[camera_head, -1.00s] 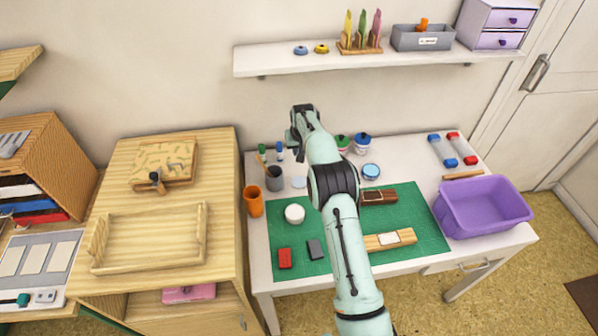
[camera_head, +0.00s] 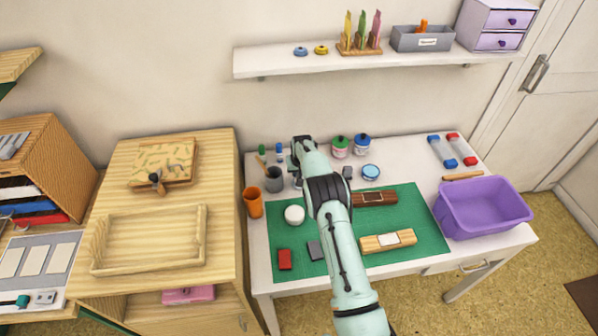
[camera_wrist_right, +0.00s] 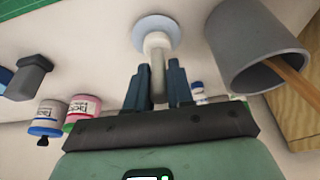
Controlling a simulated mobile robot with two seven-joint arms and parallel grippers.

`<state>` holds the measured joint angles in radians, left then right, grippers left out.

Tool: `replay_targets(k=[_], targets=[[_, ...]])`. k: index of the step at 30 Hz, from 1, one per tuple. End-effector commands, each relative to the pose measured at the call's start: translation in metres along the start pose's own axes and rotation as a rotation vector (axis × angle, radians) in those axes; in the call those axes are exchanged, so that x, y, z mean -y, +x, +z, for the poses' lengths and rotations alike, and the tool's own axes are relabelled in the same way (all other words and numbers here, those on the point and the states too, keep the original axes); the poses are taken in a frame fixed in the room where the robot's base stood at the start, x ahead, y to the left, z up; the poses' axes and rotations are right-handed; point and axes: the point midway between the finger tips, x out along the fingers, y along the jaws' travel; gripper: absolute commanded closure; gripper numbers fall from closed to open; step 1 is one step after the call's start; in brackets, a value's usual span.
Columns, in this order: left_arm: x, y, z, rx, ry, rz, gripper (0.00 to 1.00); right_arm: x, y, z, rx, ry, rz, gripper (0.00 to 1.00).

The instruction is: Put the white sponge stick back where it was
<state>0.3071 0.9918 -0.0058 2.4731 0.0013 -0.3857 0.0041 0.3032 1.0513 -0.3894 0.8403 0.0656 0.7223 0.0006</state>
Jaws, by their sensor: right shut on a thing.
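My right gripper (camera_wrist_right: 158,85) is shut on the grey handle of the white sponge stick (camera_wrist_right: 157,42) in the wrist view. The stick's white sponge end points away from the gripper, over a round pale blue dish (camera_wrist_right: 140,31). I cannot tell whether the sponge touches the dish. In the head view my right gripper (camera_head: 297,170) is at the back left of the white table, just right of the grey cup (camera_head: 274,180). The stick is too small and covered to make out there. My left gripper is not in view.
The grey cup (camera_wrist_right: 250,55) with a wooden stick stands close beside the gripper in the wrist view. Jars (camera_head: 341,147) and a small grey block (camera_head: 348,172) are to the right. An orange cup (camera_head: 254,203) and a green mat (camera_head: 430,235) lie nearer the front.

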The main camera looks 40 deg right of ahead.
Motion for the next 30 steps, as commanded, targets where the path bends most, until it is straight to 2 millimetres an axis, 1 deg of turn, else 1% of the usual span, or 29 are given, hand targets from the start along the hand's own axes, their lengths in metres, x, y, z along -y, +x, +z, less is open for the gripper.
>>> replay_targets(k=[4,5,6,7,15,19,23,30], targets=[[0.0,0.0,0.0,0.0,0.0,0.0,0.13,0.0,0.004,0.002,0.001,0.0,0.0,1.0],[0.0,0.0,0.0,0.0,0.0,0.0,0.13,0.0,0.003,0.001,0.001,0.0,0.0,0.69],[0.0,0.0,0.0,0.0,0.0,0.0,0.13,0.0,0.003,0.001,0.001,0.0,0.0,0.56],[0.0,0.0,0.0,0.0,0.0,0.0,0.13,0.0,0.003,0.001,0.001,0.0,0.0,0.53],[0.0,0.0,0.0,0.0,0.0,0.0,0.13,0.0,0.002,0.001,0.001,0.0,0.0,0.53],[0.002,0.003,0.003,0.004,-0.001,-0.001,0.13,0.0,-0.006,0.0,0.0,-0.001,0.001,0.53],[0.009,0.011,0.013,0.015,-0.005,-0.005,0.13,-0.001,-0.027,0.002,-0.001,-0.001,0.0,0.53],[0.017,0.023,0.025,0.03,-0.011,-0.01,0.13,0.0,-0.08,0.001,-0.001,0.0,0.0,0.53]])
